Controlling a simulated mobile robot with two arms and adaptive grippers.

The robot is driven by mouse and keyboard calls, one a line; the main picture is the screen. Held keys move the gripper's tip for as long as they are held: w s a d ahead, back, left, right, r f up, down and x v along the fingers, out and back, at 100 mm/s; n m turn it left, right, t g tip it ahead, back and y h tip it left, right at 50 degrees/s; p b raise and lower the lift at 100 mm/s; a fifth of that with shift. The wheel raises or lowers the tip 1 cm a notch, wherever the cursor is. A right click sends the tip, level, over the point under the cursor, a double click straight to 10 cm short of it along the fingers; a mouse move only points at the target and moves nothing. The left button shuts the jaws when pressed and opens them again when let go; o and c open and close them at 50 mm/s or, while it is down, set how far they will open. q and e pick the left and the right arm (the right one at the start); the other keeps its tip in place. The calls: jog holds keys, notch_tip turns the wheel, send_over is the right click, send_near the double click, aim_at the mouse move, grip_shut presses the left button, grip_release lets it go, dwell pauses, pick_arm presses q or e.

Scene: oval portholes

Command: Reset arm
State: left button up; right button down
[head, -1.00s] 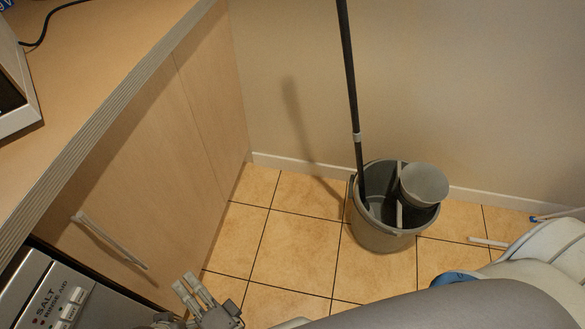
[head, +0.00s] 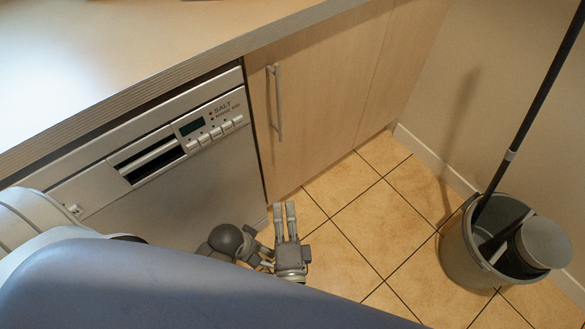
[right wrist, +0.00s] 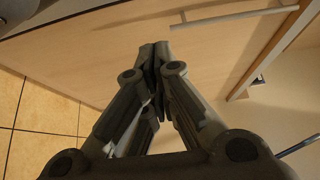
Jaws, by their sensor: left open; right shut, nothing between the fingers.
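My right gripper (head: 285,208) is in the lower middle of the head view, its fingers pointing up the picture towards the wood cabinet. In the right wrist view its fingers (right wrist: 155,52) meet at the tips with nothing between them. My left gripper (head: 264,261) is just below and left of it, partly hidden behind my own body; it is open, and I see nothing held in it. Both grippers are apart from the cabinet handle.
A wood cabinet (head: 330,100) with a bar handle (head: 278,105) stands beside a silver dishwasher (head: 165,150) under a counter (head: 150,60). A grey bucket (head: 462,255) with a dark-handled mop (head: 535,110) stands right. Tiled floor (head: 345,230) between is clear.

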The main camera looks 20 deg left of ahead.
pick_arm(q)
jog(key=shift+w, duration=0.1)
pick_arm(e)
jog(key=shift+w+d+f, duration=0.1)
